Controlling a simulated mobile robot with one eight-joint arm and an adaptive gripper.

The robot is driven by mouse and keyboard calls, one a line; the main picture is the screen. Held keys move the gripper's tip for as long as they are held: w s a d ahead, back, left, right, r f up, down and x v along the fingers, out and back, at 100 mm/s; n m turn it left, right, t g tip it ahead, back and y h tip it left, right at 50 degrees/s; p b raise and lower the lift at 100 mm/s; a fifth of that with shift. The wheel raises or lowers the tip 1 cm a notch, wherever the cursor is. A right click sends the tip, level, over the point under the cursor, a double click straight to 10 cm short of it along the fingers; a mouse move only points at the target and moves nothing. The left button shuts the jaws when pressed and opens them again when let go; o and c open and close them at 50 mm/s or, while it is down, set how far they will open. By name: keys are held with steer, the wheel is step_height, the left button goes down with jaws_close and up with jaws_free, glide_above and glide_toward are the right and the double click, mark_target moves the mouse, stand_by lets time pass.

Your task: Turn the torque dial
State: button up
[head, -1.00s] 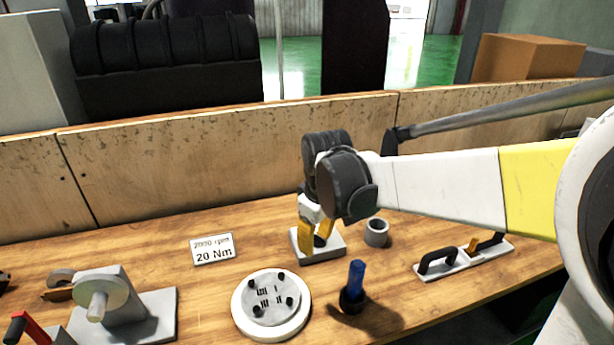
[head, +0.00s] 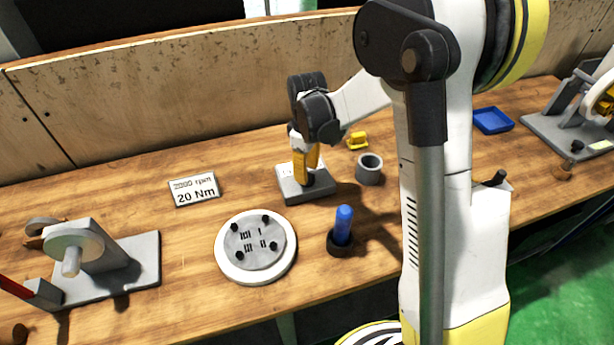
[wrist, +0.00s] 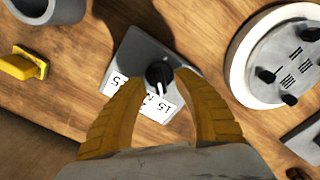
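The torque dial is a small black knob with a white pointer (wrist: 159,76), on a grey block (wrist: 138,52) with a white number label (wrist: 160,106); 15 and 25 can be read. In the head view the block (head: 290,186) stands on the bench, its dial mostly hidden by my gripper. My gripper (head: 306,172) points down over the block. In the wrist view its yellow fingers (wrist: 160,80) are spread on either side of the knob. A gap shows at the left finger; the right tip is very close, and contact there is unclear.
A sign (head: 195,189) reads 2000 rpm, 20 Nm. Near the block are a round plate with black pegs (head: 226,262), a blue-handled tool (head: 343,225), a grey ring (head: 369,170) and a yellow part (head: 357,140). A grey fixture (head: 140,262) stands left. A wooden backboard (head: 180,105) runs behind.

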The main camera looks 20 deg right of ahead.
steer(key=shift+f, duration=0.7)
jaws_close()
steer(key=shift+m, duration=0.4)
steer(key=m, duration=0.3)
steer(key=shift+m+b, duration=0.3)
steer(key=shift+m, duration=2.2)
